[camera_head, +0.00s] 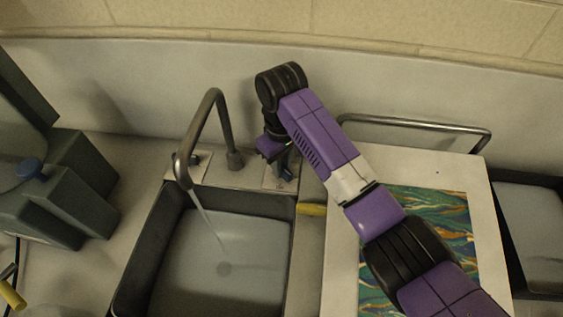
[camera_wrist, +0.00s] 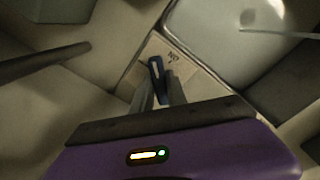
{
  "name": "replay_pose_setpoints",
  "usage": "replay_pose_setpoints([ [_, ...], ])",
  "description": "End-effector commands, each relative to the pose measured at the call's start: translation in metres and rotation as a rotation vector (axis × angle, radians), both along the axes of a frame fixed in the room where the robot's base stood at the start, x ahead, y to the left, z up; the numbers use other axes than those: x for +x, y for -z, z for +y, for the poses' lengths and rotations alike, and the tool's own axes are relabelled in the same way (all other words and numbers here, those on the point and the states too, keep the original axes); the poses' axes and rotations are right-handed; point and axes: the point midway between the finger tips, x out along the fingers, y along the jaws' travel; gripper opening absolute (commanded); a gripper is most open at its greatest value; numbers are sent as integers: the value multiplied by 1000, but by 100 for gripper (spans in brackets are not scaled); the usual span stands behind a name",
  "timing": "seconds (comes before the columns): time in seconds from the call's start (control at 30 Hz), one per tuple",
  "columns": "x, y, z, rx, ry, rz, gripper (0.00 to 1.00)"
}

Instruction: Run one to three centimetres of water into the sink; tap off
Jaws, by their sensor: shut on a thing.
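The dark sink (camera_head: 143,248) is at the lower left of the head view. The curved metal spout (camera_head: 220,115) stands behind it, and a thin stream of water (camera_head: 208,218) runs from its tip into the sink. Water (camera_head: 200,275) appears to cover the pale bottom; its depth is hard to tell. My gripper (camera_head: 284,168) is behind the sink's right corner, pointing down. In the wrist view, my gripper (camera_wrist: 161,88) is shut on the blue tap lever (camera_wrist: 156,68), which stands on a pale labelled plate (camera_wrist: 185,52). The fingers partly hide the lever.
Right of the sink is a pale board (camera_head: 341,250) with a marbled sheet (camera_head: 447,205), partly under my arm. A metal rail (camera_head: 420,123) stands behind it. A dark grey container (camera_head: 70,180) with a blue cap is at left. A yellow piece (camera_head: 311,209) lies by the sink's right edge.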

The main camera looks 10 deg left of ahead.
Motion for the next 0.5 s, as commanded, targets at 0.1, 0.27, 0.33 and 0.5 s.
replay_pose_setpoints([
  [0.1,0,-4,1,1,-106,-2,0],
  [0.27,0,-3,1,1,-258,-2,0],
  [0.33,0,-3,1,1,-322,-2,0],
  [0.5,1,-3,1,3,-465,-3,0],
])
